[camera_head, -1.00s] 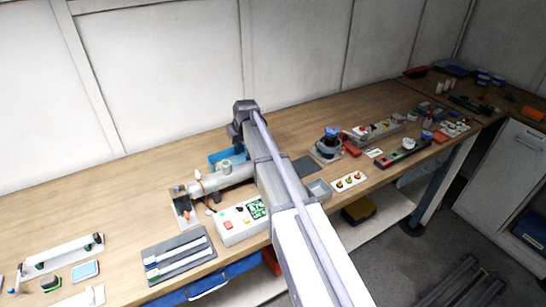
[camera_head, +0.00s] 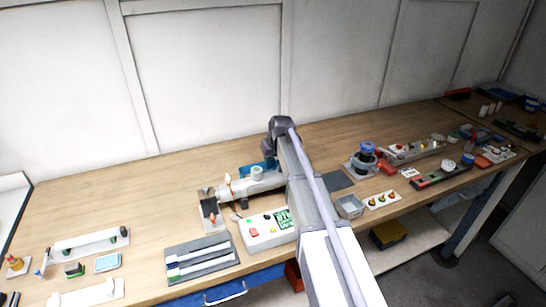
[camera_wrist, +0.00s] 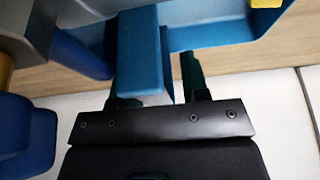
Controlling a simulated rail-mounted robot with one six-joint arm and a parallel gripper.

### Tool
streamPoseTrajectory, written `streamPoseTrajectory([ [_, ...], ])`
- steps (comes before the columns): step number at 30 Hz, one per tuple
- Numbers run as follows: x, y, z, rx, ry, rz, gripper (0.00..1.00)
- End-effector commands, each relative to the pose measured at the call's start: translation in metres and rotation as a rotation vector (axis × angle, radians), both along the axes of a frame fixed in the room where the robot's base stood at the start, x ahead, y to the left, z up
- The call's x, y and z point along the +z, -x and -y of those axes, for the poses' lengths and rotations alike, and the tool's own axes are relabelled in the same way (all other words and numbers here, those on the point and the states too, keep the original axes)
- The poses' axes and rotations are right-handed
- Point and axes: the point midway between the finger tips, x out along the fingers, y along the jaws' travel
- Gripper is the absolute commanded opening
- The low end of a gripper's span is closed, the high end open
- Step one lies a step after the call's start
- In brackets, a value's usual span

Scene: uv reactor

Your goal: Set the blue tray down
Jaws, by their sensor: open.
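The blue tray (camera_head: 250,170) sits at the back of the workbench, behind a grey cylindrical unit (camera_head: 258,187), and my arm hides part of it. In the wrist view, the blue tray (camera_wrist: 215,30) fills much of the top, with a blue block-like handle (camera_wrist: 143,55) jutting towards my gripper. My gripper (camera_wrist: 160,78) is open, its dark green fingers on either side of that handle. A gap shows between handle and right finger; contact on the left cannot be told. My arm hides the fingers in the head view.
A white control box (camera_head: 268,232) with a green board stands in front of the unit. A small grey bin (camera_head: 350,207) and a dark flat pad (camera_head: 336,180) lie right of my arm. The back wall is close behind. Bare bench (camera_head: 110,190) lies to the left.

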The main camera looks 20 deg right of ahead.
Motion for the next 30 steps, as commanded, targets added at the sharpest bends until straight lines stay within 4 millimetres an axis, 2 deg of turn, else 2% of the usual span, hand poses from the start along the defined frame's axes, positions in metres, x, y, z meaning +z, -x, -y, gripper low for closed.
streamPoseTrajectory([
  [4, 0.006, 0.000, 0.000, 0.000, 0.000, 0.000, 0.42],
  [7, 0.021, 0.006, 0.000, 0.000, 0.000, 0.000, 0.42],
  [15, 0.090, 0.032, 0.002, 0.000, 0.000, 0.000, 0.42],
  [18, 0.109, 0.040, 0.003, 0.000, 0.000, 0.000, 0.42],
  [21, 0.117, 0.045, 0.003, 0.000, 0.000, 0.000, 0.42],
  [25, 0.115, 0.048, 0.002, 0.000, -0.001, -0.002, 0.42],
  [26, 0.113, 0.053, 0.000, 0.001, -0.001, -0.008, 0.42],
  [28, 0.111, 0.084, -0.016, -0.002, -0.005, -0.043, 0.42],
  [29, 0.109, 0.105, -0.026, -0.002, -0.008, -0.069, 0.42],
  [30, 0.107, 0.138, -0.041, -0.007, -0.011, -0.112, 0.42],
])
